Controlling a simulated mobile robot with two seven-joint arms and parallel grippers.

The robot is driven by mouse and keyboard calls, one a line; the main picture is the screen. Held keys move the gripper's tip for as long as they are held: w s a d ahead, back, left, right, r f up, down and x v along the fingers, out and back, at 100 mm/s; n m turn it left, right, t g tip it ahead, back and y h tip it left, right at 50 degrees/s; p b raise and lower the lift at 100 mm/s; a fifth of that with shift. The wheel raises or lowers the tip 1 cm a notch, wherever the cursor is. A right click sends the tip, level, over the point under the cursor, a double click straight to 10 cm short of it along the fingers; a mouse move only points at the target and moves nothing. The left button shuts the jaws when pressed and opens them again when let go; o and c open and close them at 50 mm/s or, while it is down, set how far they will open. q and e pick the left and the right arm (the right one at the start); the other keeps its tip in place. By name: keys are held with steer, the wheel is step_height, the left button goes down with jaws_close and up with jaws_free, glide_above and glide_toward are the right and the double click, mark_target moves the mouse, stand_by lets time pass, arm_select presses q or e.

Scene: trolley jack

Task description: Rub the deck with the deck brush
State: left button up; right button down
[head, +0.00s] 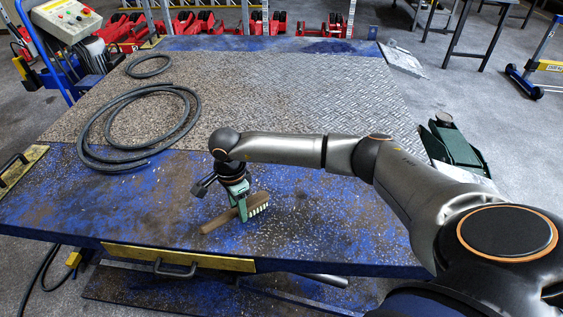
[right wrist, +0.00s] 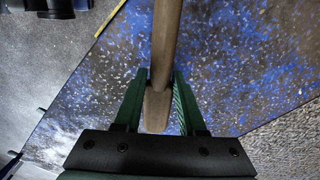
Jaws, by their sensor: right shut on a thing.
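The deck brush (head: 257,204) has a brown wooden body and pale bristles. It is at the front middle of the deck (head: 330,215), a worn blue surface with bare patches. My right gripper (head: 239,206) comes down from above and is shut on the brush's wooden handle. In the right wrist view the handle (right wrist: 165,50) runs between the two green fingers (right wrist: 160,95). The bristles are at the right end of the brush in the head view. I cannot tell whether they touch the deck. My left gripper is not in view.
A dark hose (head: 95,140) lies coiled on the deck's left side, with a smaller coil (head: 148,66) behind it. A patterned metal plate (head: 340,100) covers the back. A green jack (head: 455,145) stands off the right edge. The deck's front right is clear.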

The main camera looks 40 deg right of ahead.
step_height(320, 180, up, 2)
steer(key=shift+w+r+p, duration=0.1)
steer(key=shift+p, duration=0.35)
steer(key=shift+r, duration=0.4)
step_height(320, 180, up, 2)
steer(key=shift+p, duration=0.85)
steer(key=shift+r, duration=0.2)
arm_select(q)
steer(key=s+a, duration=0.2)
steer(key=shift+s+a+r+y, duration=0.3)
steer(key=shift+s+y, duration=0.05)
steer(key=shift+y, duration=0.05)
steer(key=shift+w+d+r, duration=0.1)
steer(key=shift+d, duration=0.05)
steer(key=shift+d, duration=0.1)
